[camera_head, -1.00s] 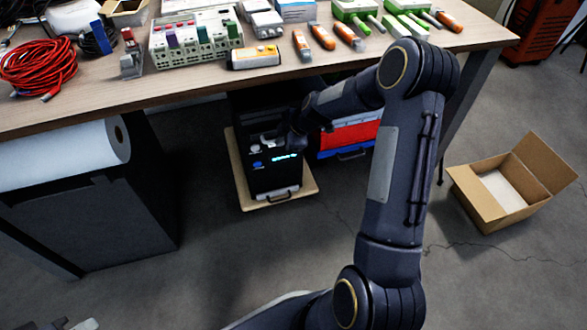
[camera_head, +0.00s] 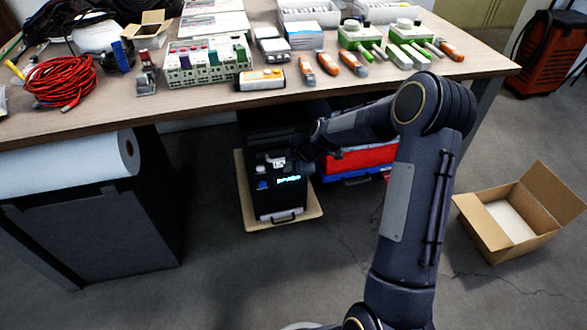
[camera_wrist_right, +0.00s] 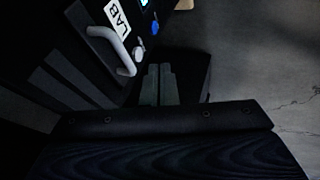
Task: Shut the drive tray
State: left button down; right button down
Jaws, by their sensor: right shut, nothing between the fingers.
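A black computer tower (camera_head: 272,200) with a glowing display stands under the table. My right arm reaches down to the upper part of its front, and my right gripper (camera_head: 290,160) is small and dark there. In the right wrist view the gripper (camera_wrist_right: 159,84) is shut and empty. Its fingertips are in front of a dark block (camera_wrist_right: 190,74) jutting from the tower front, perhaps the drive tray; I cannot tell whether they touch. A white handle (camera_wrist_right: 122,48), a LAB label (camera_wrist_right: 118,16) and a blue button (camera_wrist_right: 154,27) are beside it. My left gripper is out of view.
The tower stands on a light wooden board (camera_head: 302,222). A red and blue case (camera_head: 358,160) is close on its right. The tabletop (camera_head: 200,108) overhangs it, holding tools and a red cable (camera_head: 58,80). An open cardboard box (camera_head: 500,222) sits on the floor at right.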

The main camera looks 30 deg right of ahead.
jog(key=s+a+r+m+p, duration=0.1)
jog(key=s+r+m, duration=0.1)
jog(key=s+r, duration=0.45)
jog(key=s+r+m+p, duration=0.15)
jog(key=s+r, duration=0.25)
jog(key=r, duration=0.5)
jog(key=s+a+r+m, duration=0.1)
jog(key=s+a+m, duration=0.25)
jog(key=s, duration=0.35)
jog(key=s+a+r+m, duration=0.1)
jog(key=s+a+m, duration=0.1)
jog(key=s+m, duration=0.45)
jog(key=s+a+r+m, duration=0.1)
jog(key=s+a+m, duration=0.15)
jog(key=s, duration=0.65)
notch_tip(320, 180, up, 32)
jog(key=p, duration=3.1)
jog(key=shift+s+a+y+p, duration=0.15)
jog(key=shift+a+y+p, duration=0.1)
jog(key=shift+y+p, duration=0.15)
